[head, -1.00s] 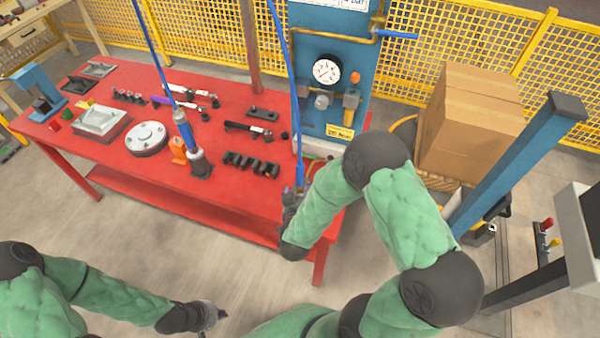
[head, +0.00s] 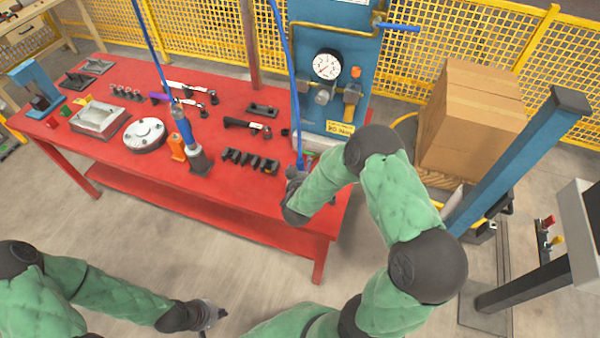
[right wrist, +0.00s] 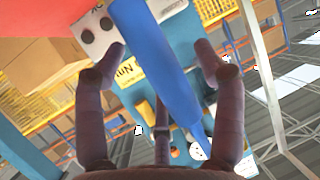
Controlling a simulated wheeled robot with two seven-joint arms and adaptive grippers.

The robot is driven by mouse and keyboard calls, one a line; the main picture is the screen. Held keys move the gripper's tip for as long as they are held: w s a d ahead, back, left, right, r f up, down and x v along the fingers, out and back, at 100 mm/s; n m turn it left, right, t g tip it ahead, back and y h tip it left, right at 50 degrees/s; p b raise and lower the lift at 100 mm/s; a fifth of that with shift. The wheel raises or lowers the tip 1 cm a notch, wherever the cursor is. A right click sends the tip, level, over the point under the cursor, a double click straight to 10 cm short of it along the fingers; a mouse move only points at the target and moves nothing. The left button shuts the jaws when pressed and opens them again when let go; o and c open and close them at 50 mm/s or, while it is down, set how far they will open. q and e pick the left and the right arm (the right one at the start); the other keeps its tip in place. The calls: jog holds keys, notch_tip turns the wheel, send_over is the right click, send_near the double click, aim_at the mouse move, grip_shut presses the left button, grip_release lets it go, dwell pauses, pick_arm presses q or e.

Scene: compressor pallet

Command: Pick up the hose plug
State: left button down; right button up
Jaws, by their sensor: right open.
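A blue hose (head: 289,70) hangs down on the right side of the red table, and its lower end reaches my right gripper (head: 297,178). The hose plug at that end is too small and too covered by the gripper to make out. In the right wrist view my right gripper (right wrist: 160,58) is open, with its fingers apart on either side of the thick blue hose (right wrist: 165,70). I cannot tell whether a finger touches it. My left gripper (head: 212,314) is low at the left, away from the table, and its fingers are unclear.
The red table (head: 230,200) holds black fittings (head: 250,160), a round flange (head: 144,134) and a hanging blue tool (head: 183,125). Behind stands a blue panel with a gauge (head: 326,64). A cardboard box (head: 470,120) and a blue post (head: 515,165) are at the right.

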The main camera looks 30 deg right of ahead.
grip_shut()
jog(key=shift+r, duration=0.2)
